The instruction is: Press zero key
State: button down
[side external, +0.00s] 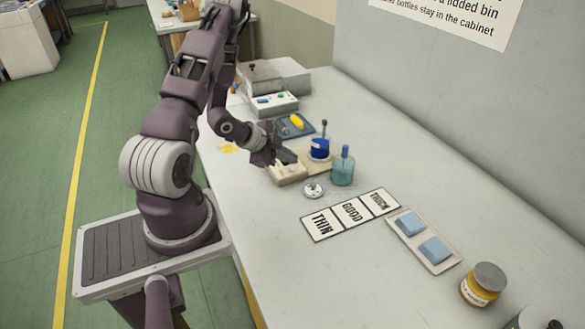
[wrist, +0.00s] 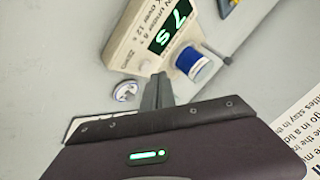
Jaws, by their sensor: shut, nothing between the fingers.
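The cream-coloured meter (side external: 287,173) sits on the bench. In the wrist view the meter (wrist: 152,38) shows a lit green display with digits I cannot read surely. Small lettering that looks like "ZERO" is on its near end, beside what seems to be a round pale key (wrist: 146,67). My gripper (side external: 288,158) is shut and empty, just above the meter's near end. In the wrist view its fingertips (wrist: 158,78) are right beside that key and partly cover the area. I cannot tell whether they touch it.
A teal bottle (side external: 343,168) and a small metal disc (side external: 313,188) are close by. A dark tray with a yellow item (side external: 296,121) lies behind. A THIN/GOOD/THICK card (side external: 350,214), a tray with blue pads (side external: 420,238) and a yellow jar (side external: 483,285) lie to the right.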

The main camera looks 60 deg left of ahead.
jog(key=shift+f, duration=0.4)
jog(key=shift+f, duration=0.4)
dwell(0.6)
jog(key=shift+r, duration=0.8)
jog(key=shift+r, duration=0.15)
jog(key=shift+r, duration=2.4)
